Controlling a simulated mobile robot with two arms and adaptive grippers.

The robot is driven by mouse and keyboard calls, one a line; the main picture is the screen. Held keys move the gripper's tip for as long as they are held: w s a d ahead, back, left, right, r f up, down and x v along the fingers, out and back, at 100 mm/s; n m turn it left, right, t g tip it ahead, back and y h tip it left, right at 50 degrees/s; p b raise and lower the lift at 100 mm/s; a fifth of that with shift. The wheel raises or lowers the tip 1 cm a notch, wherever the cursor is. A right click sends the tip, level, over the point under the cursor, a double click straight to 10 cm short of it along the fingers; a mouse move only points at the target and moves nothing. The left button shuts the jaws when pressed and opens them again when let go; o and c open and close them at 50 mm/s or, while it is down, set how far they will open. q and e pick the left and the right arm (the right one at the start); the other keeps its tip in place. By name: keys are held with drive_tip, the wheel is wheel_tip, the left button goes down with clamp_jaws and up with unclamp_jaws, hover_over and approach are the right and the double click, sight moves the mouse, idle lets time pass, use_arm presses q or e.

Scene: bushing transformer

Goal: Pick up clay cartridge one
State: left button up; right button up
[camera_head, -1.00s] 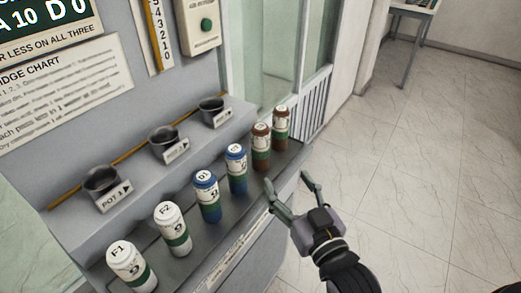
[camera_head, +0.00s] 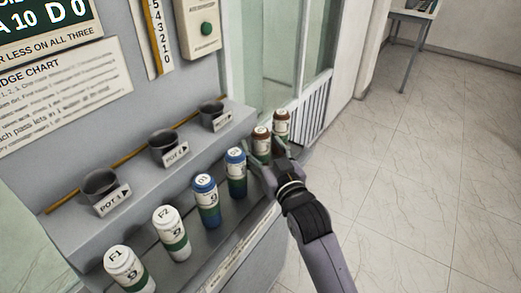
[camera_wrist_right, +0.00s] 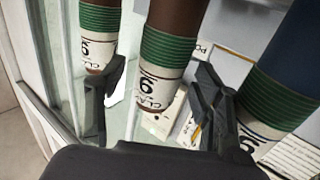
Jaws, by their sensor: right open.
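Two brown cartridges with green bands and white labels stand upright at the far end of the shelf. The nearer brown cartridge (camera_head: 262,136) is partly hidden by my right gripper (camera_head: 265,153). It also shows in the right wrist view (camera_wrist_right: 168,60), between the two spread fingers (camera_wrist_right: 160,90), its label reading "CLAY" upside down. The fingers are open around it; contact cannot be told. The farther brown cartridge (camera_head: 282,121) stands just beyond, outside the left finger in the wrist view (camera_wrist_right: 99,35). Which one is number one is not readable. My left gripper is out of view.
Two blue cartridges (camera_head: 206,203) (camera_head: 236,172) and two white ones (camera_head: 169,236) (camera_head: 127,269) stand along the shelf, the farther blue one close to my right gripper. Dark pots (camera_head: 162,142) sit on the raised step behind. Open floor (camera_head: 420,170) lies to the right.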

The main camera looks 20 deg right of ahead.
drive_tip(key=shift+w, duration=1)
drive_tip(key=c, duration=1.4)
drive_tip(key=shift+c, duration=0.2)
drive_tip(key=shift+r, duration=0.1)
